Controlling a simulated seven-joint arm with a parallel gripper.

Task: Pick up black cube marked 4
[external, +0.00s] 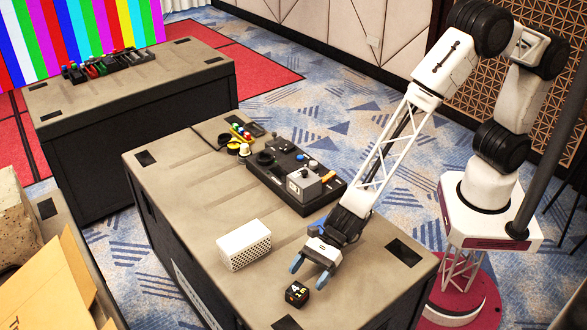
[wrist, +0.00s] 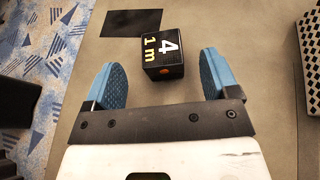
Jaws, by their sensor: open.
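The black cube marked 4 (external: 297,294) sits on the grey-brown table near its front edge. In the wrist view the cube (wrist: 163,55) shows a white 4, a yellow "1 m" and an orange dot on its near side. My gripper (external: 311,278) is open, its two blue fingers apart and pointing toward the cube. In the wrist view the cube lies just beyond the fingertips of my gripper (wrist: 160,75), between their lines and nearer the middle. Nothing is between the fingers, and no finger touches the cube in that view.
A white perforated box (external: 244,245) stands left of my gripper. A black control panel (external: 290,172) with a grey box (external: 304,184) lies farther back. A dark square patch (wrist: 131,23) is on the table beside the cube. The table edge is close.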

